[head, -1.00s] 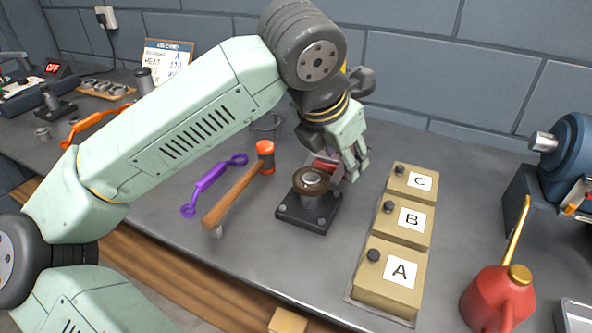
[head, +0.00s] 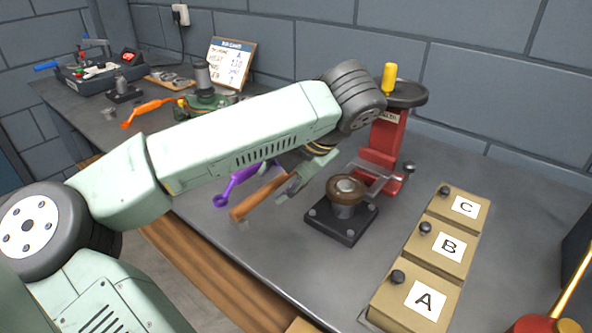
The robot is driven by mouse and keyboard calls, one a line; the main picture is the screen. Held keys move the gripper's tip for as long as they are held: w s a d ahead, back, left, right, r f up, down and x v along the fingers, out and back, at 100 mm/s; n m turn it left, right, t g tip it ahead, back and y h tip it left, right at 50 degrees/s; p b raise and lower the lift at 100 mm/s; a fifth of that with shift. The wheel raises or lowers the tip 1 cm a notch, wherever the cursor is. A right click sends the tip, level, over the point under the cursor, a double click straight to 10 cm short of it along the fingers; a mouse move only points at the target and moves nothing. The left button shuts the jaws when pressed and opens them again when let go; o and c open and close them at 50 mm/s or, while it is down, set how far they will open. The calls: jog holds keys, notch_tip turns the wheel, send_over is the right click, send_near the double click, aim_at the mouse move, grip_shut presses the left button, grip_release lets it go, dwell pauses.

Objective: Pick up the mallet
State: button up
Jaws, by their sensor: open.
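The mallet lies on the grey bench, and its wooden handle (head: 257,197) shows left of the black-based fixture. Its orange-red head, seen earlier, is now hidden behind my arm and gripper. My gripper (head: 289,189) is open and points down to the left, right beside the handle in the picture. My arm crosses above the mallet. I cannot tell whether the fingers touch the handle or hover over it.
A purple wrench (head: 232,186) lies just left of the handle. A black-based fixture with a brown ring (head: 345,190) stands close on the right, with a red press (head: 384,148) behind it. Boxes A (head: 415,300), B and C stand further right.

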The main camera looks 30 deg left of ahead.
aim_at(268, 188)
jog(key=x, duration=0.4)
jog(key=shift+a+f, duration=0.2)
jog(key=shift+f, duration=0.05)
grip_shut()
jog(key=shift+w+r, duration=0.1)
dwell(0.5)
